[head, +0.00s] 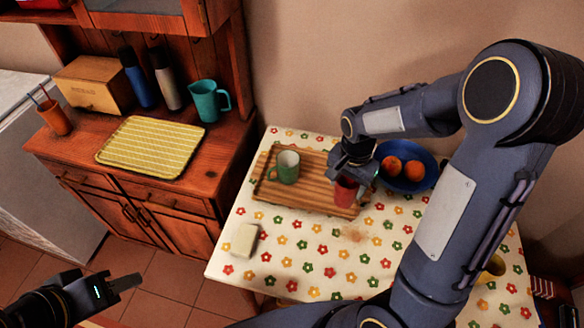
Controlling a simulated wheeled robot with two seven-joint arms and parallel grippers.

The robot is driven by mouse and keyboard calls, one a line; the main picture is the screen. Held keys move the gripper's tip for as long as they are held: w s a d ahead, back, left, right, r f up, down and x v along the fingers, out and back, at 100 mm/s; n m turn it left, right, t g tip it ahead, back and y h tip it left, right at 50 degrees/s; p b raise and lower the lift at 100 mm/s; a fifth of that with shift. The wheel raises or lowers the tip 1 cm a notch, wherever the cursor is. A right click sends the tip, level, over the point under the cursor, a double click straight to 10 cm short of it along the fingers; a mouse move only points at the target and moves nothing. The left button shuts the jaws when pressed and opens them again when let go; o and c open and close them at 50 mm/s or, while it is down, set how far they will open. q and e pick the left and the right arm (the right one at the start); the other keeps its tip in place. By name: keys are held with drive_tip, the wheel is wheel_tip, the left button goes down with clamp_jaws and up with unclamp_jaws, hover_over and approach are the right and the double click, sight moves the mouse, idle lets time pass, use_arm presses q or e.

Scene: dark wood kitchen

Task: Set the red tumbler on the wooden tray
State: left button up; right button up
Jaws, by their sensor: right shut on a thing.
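The red tumbler (345,191) is at the right end of the wooden tray (310,196), upright as far as I can see. My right gripper (354,172) is over it and shut on it, hiding part of its top. I cannot tell whether the tumbler's base touches the tray. A green mug (288,166) stands on the left part of the tray. My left gripper (127,282) is at the lower left, away from the table; its finger opening is not clear.
A pale block (244,240) lies at the table's left edge. The flowered tablecloth (320,265) is mostly clear in front. A cabinet with a yellow mat (150,147) stands at left.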

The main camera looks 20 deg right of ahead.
drive_tip(key=shift+w+d+f+b, duration=0.75)
drive_tip(key=shift+w+f+b, duration=0.5)
drive_tip(key=shift+w+f, duration=0.95)
drive_tip(key=shift+w+d+f+b, duration=0.75)
drive_tip(key=shift+w+f+b, duration=0.55)
drive_tip(key=shift+w+f, duration=0.85)
drive_tip(key=shift+w+d+f+b, duration=0.75)
drive_tip(key=shift+w+f+b, duration=0.5)
drive_tip(key=shift+w+f, duration=0.95)
drive_tip(key=shift+f, duration=0.15)
drive_tip(key=o, duration=0.9)
drive_tip(key=shift+o, duration=0.3)
drive_tip(key=shift+r, duration=0.2)
